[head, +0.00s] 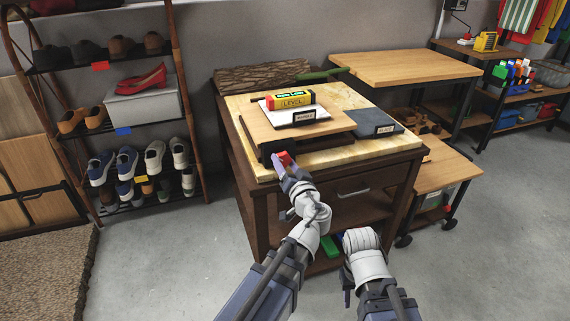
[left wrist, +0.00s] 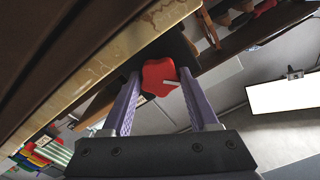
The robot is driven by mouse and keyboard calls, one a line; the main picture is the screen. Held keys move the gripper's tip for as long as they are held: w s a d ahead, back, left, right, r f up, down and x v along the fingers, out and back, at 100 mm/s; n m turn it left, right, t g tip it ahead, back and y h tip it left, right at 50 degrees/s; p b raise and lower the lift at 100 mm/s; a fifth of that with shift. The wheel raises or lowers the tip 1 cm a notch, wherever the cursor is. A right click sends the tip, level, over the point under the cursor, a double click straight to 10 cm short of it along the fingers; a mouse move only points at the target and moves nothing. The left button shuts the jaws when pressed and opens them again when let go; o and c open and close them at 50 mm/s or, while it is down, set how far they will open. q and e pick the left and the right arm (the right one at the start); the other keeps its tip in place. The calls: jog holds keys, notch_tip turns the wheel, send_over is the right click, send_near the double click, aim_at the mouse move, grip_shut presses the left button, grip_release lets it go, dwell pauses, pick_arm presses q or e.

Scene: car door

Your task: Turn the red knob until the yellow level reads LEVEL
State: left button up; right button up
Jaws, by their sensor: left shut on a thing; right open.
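The red knob (left wrist: 160,80) sits between the two fingers of my left gripper (left wrist: 162,90) in the left wrist view.
The platform stands on a cabinet top (head: 352,97). A grey-blue block labelled BLOCK (head: 374,121) lies right of it. A log (head: 262,74) and a green-handled tool (head: 322,75) lie behind. A shoe rack (head: 121,137) stands left. A lower table (head: 445,172) stands right.

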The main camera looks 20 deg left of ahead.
pick_arm(q)
jog(key=shift+m, duration=0.3)
jog(key=o, duration=1.4)
